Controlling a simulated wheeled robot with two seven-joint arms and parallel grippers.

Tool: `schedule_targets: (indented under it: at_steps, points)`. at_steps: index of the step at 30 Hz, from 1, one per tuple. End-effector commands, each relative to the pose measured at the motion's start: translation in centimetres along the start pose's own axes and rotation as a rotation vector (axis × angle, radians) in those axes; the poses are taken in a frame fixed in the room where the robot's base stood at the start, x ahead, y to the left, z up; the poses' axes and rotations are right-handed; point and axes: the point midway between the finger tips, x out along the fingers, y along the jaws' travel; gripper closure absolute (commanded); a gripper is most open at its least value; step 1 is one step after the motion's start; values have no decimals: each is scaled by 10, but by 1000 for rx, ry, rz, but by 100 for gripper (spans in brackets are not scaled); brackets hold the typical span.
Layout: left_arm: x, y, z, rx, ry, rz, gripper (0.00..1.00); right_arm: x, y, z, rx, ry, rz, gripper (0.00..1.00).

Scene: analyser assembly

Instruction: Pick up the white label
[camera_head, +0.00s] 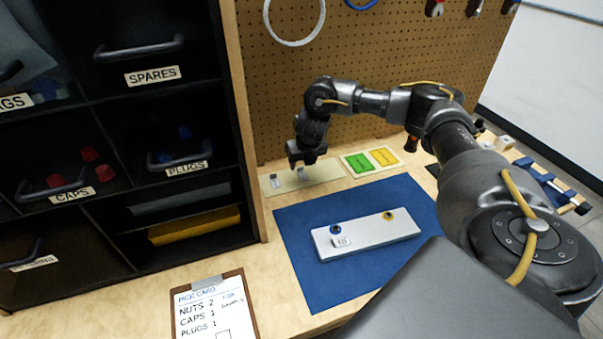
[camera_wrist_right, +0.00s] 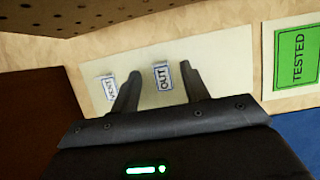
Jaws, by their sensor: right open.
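Two small white labels lie on a pale backing sheet (camera_head: 322,173) at the back of the bench. In the right wrist view, the label reading OUT (camera_wrist_right: 162,76) lies between the open fingers of my right gripper (camera_wrist_right: 160,86), nearer the right finger. The other label (camera_wrist_right: 107,87), its text partly hidden, is left of the left finger. In the head view, that label (camera_head: 274,181) shows left of my right gripper (camera_head: 303,160), and the OUT label (camera_head: 303,174) shows just below it. I cannot tell whether the fingertips touch the sheet.
A green TESTED label (camera_wrist_right: 299,58) is on a card right of the sheet. A white block (camera_head: 370,238) with blue and yellow rings lies on a blue mat (camera_head: 300,280). A black shelf unit (camera_head: 130,110) stands left; a pegboard (camera_head: 370,60) rises behind.

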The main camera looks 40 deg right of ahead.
Motion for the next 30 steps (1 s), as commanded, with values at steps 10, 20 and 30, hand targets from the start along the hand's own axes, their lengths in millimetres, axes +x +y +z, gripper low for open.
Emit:
schedule_targets:
  at_steps: [10,20,30]
  points:
    - [1,0,2,-1,-6,1,64,27,1,0,1,0,0,55]
    - [1,0,2,-1,-5,1,64,26,1,0,1,0,1,81]
    - [0,2,3,-1,-4,2,64,26,1,0,1,0,0,100]
